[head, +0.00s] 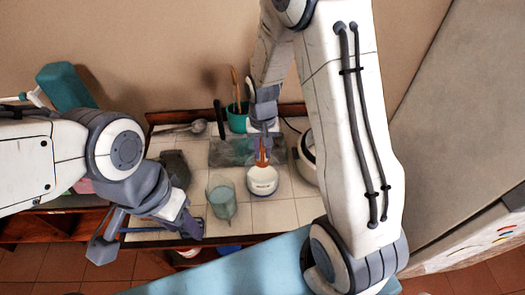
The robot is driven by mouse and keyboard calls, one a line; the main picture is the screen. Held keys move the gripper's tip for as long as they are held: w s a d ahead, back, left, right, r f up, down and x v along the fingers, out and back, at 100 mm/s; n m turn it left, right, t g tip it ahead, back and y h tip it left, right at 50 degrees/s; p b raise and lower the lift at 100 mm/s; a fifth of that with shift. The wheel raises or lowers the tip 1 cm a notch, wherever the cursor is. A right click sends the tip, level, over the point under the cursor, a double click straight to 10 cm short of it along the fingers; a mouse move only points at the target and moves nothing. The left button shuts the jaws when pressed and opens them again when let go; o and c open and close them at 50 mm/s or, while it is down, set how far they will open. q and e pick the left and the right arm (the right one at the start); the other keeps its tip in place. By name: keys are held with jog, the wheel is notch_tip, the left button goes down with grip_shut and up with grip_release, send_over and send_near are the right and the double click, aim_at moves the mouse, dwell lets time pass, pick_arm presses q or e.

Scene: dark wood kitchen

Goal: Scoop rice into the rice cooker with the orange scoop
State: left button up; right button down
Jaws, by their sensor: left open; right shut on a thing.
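My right gripper (262,143) reaches down over the tiled counter and is shut on the orange scoop (263,157). Only a small part of the scoop shows, just above a small round white container (262,184) with dark lettering. I cannot tell whether the scoop touches or enters it. A rounded white appliance with a dark opening (306,160), which looks like the rice cooker, stands to the right, partly hidden by my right arm. My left gripper (150,232) is open and empty at the counter's front left. No rice can be made out.
A teal glass container (221,204) stands left of the white container. Behind are a grey board (232,153) and a teal utensil pot (237,120). A dark block (175,166) and a metal ladle (190,128) lie left. A light blue surface (215,275) is in front.

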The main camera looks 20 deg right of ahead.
jog(key=shift+s+a+r+p, duration=0.1)
jog(key=shift+s+r+p, duration=0.05)
jog(key=shift+r+p, duration=1.15)
jog(key=shift+s+r+p, duration=0.15)
jog(key=shift+r+p, duration=0.7)
jog(key=shift+r, duration=0.75)
jog(key=shift+f, duration=0.1)
